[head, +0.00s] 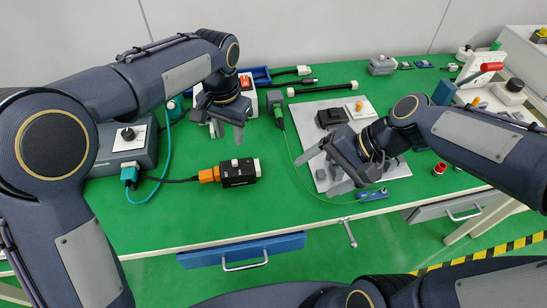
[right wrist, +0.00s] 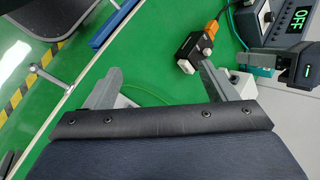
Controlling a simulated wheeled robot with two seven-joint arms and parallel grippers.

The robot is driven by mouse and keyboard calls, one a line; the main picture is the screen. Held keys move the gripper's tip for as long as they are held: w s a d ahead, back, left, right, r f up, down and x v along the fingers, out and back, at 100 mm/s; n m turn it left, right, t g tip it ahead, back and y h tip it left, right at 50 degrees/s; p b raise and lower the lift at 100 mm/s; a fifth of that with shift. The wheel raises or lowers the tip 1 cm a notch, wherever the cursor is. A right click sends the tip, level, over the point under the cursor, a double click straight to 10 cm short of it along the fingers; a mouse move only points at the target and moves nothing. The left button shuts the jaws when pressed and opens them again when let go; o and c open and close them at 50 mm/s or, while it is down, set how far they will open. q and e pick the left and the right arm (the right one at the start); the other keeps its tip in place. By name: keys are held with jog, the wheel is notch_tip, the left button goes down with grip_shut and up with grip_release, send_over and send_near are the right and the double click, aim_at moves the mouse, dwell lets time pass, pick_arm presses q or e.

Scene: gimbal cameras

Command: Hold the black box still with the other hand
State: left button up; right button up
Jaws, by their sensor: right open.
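The black box (head: 239,172) lies on the green bench top left of centre. An orange connector (head: 209,174) is at its left end, joined to a dark cable, and a light-coloured piece is at its right end. It also shows in the right wrist view (right wrist: 194,46), beyond one finger of my right gripper. My left gripper (head: 227,131) hangs above and behind the box, apart from it, its fingers spaced and empty. My right gripper (head: 327,168) is open and empty over the grey plate, right of the box; its spread fingers show in the wrist view (right wrist: 158,88).
A grey plate (head: 395,172) with a dark block (head: 331,117) lies under my right arm. A grey unit with a knob (head: 128,136) stands at the left, with a teal cable (head: 166,150). A thin green cable (head: 292,150) crosses the middle. The bench front near the box is clear.

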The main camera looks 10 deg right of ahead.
jog(key=w+a+f+m+g+y, duration=0.2)
jog(key=w+a+f+m+y, duration=0.15)
jog(key=w+f+m, duration=0.4)
jog(key=m+y, duration=0.3)
send_near(249, 170)
jog(key=a+f, duration=0.1)
jog(key=w+a+f, duration=0.1)
jog(key=shift+w+f+h, duration=0.25)
jog(key=shift+w+a+f, duration=0.1)
jog(key=shift+a+f, duration=0.3)
jog(key=shift+a, duration=0.1)
jog(key=x, duration=0.7)
jog(key=shift+d, duration=0.1)
jog(key=c, duration=1.1)
jog(key=shift+c, duration=0.2)
